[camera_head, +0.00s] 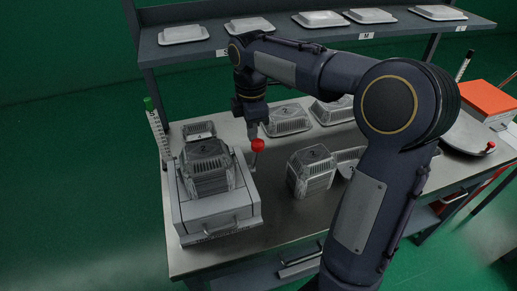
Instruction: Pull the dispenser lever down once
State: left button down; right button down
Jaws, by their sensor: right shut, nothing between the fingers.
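The dispenser (218,213) is a grey box at the left of the steel table, with a stack of foil trays (207,168) on top. The lever's red knob (258,145) stands at the dispenser's right side, and its lower part is hard to make out. My right gripper (252,132) points down just above and left of the red knob. It is shut and holds nothing; whether it touches the knob I cannot tell. My left gripper is out of view.
Foil tray stacks (311,173) stand right of the dispenser, with more behind. A shelf (290,37) with white-lidded trays runs across the back. A green-topped post (156,128) rises at the left. An orange box (487,98) sits at the right. The table's front is clear.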

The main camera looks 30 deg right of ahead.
aim_at(260, 146)
dwell(0.4)
jog(key=shift+s+a, duration=0.25)
jog(key=shift+s, duration=0.95)
jog(key=shift+s+a+f+b, duration=0.15)
jog(key=shift+s+f+b, duration=0.25)
jog(key=shift+s+b, duration=0.25)
jog(key=shift+s+a+f+b, duration=0.15)
jog(key=shift+s+f+b, duration=0.1)
jog(key=shift+s, duration=0.2)
jog(key=shift+s+a+f+b, duration=0.1)
jog(key=shift+s+f+b, duration=0.1)
jog(key=shift+s, duration=0.25)
jog(key=shift+s+a+f+b, duration=0.15)
jog(key=shift+s+f+b, duration=0.3)
jog(key=shift+s+f, duration=0.2)
jog(key=shift+s+a+f+b, duration=0.15)
jog(key=shift+s+f+b, duration=0.35)
jog(key=shift+s, duration=0.15)
